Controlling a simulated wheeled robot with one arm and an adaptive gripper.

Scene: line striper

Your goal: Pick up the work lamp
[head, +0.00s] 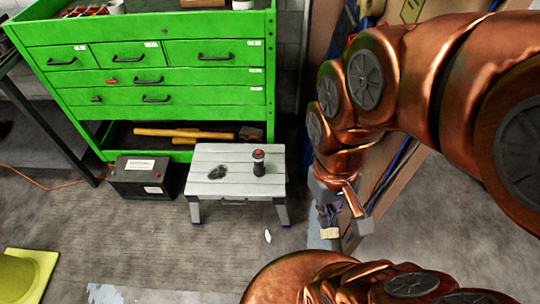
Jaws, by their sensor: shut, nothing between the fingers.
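A small dark upright cylinder with a red top, which looks like the work lamp (259,168), stands on the right half of a white slatted step stool (225,160). My gripper (344,230) hangs to the right of the stool, apart from the lamp, and is shut with nothing held.
A green tool cabinet (160,75) stands behind the stool, with a yellow-handled tool (170,133) on its low shelf. A black battery-like box (143,176) is left of the stool. Boards lean at right. A yellow-green object (28,270) lies lower left. Floor in front is mostly clear.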

